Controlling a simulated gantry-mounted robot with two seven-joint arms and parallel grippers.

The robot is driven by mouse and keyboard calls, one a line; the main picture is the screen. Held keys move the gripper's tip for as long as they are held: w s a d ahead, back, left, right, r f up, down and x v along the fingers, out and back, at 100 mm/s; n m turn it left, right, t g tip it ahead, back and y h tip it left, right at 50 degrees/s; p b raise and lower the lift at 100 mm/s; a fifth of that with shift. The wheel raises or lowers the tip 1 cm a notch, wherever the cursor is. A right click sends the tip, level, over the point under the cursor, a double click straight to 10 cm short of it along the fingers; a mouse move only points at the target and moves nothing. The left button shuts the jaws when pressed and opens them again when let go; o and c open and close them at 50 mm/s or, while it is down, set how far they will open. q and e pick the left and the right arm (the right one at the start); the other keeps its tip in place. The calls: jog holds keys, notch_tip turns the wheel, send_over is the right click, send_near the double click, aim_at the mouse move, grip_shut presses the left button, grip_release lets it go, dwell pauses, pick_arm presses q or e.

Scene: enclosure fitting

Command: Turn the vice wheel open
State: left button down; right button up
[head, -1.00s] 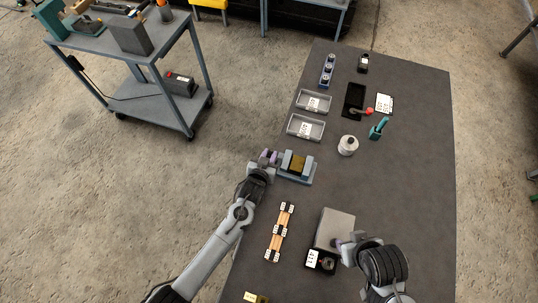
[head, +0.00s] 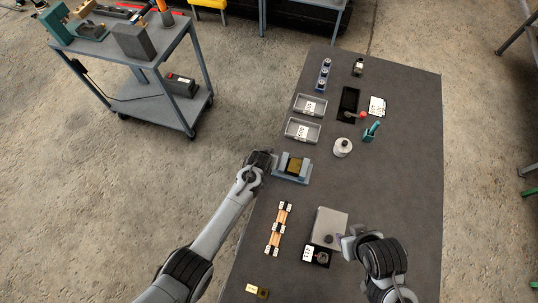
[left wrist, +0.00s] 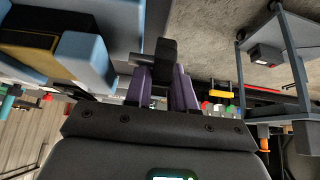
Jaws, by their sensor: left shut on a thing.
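The blue-grey vice (head: 282,173) stands at the left edge of the dark bench, with a brown-gold block (head: 294,165) between its jaws. In the left wrist view the vice body (left wrist: 90,62) is at upper left, with a short rod reaching from its side. My left gripper (head: 264,158) is beside the vice's left end. Its purple fingers (left wrist: 162,88) are shut on the dark vice wheel (left wrist: 167,58), partly hidden by them. My right gripper (head: 346,241) is beside a grey box (head: 331,222); its finger opening is unclear.
Two grey trays (head: 302,140) lie beyond the vice, with a round metal part (head: 342,153) to their right. A wooden strip with labelled clips (head: 278,229) lies nearer. A cart (head: 127,87) stands off the bench. The bench's right side is clear.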

dwell(0.4)
pick_arm(q)
jog(key=c, duration=1)
grip_release()
jog(key=shift+c, duration=0.2)
jog(key=shift+r, duration=0.1)
jog(key=shift+s+a+r+p, duration=0.1)
jog(key=shift+s+r+p, duration=0.2)
jog(key=shift+r, duration=0.15)
jog(key=p+v, duration=0.1)
jog(key=v, duration=0.8)
jog(key=shift+r, duration=0.25)
jog(key=shift+s, duration=0.1)
